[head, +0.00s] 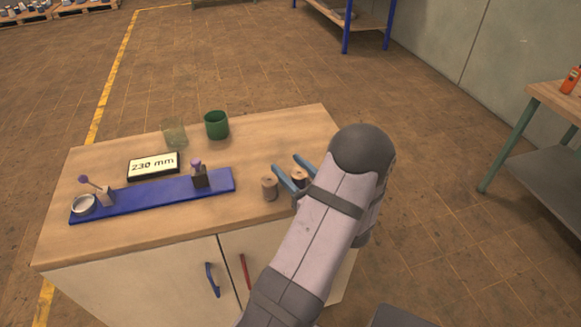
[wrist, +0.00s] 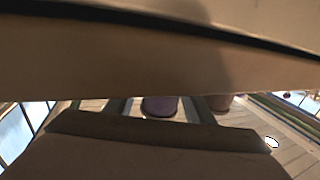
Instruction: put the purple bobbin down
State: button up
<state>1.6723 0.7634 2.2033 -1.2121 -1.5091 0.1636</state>
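The purple bobbin (wrist: 160,106) shows in the wrist view as a dark purple shape between my fingers, with a narrow light gap on each side. In the head view a bobbin with wooden ends (head: 299,177) stands near the right part of the table top, partly hidden by my arm. My gripper (head: 294,170) has its two blue fingers apart, one on either side of that bobbin. A second, brownish bobbin (head: 269,188) stands upright just left of my fingers; it also shows in the wrist view (wrist: 220,102).
A blue rail (head: 150,199) carries a silver ring (head: 83,205) and two small posts with purple knobs. Behind it are a "230 mm" display (head: 153,166), a green cup (head: 216,125) and a translucent cup (head: 174,133). The table's back right is clear.

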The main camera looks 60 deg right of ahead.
aim_at(304, 182)
dwell(0.3)
jog(key=b+v, duration=0.2)
jog(key=v, duration=0.3)
jog(key=shift+s+a+f, duration=0.1)
jog(key=shift+s+f, duration=0.05)
jog(key=shift+s, duration=0.2)
jog(key=shift+o, duration=0.5)
jog(key=shift+v, duration=0.8)
jog(key=shift+a, duration=0.1)
